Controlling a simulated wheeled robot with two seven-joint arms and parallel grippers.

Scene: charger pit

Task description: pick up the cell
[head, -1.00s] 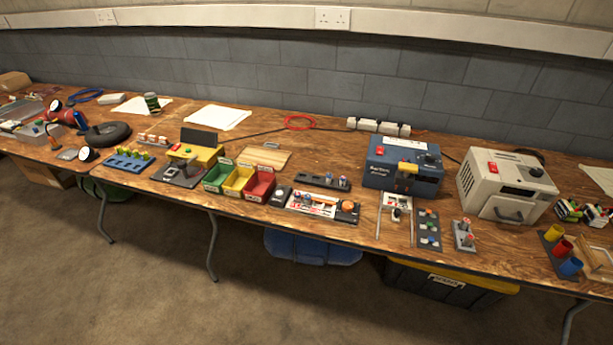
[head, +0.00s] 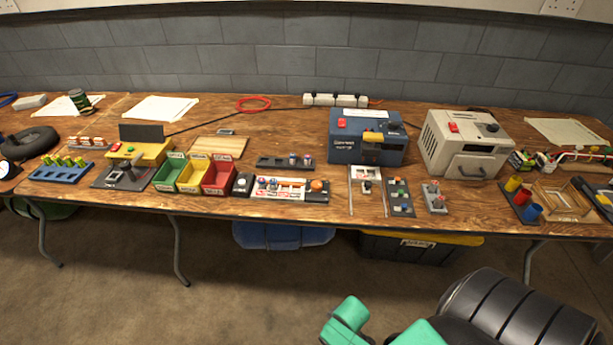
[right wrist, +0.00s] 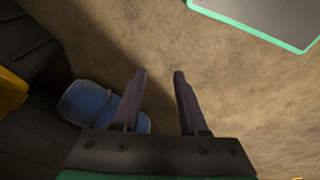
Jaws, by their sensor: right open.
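Several things on the bench look like cells, and I cannot tell which is the task's cell. Small cells with pale tops stand in a dark holder (head: 272,163) at the bench's middle. More small cylinders lie in or on a white and black tray (head: 283,190) in front of it. My right arm shows at the lower right of the head view, away from the bench top. My left gripper is out of view.
Green, yellow and red bins (head: 193,177) stand at the bench's front. A blue box (head: 370,150) and a cream box (head: 465,150) stand right of centre. A blue container (head: 280,237) and a yellow-lidded crate (head: 440,250) are under the bench.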

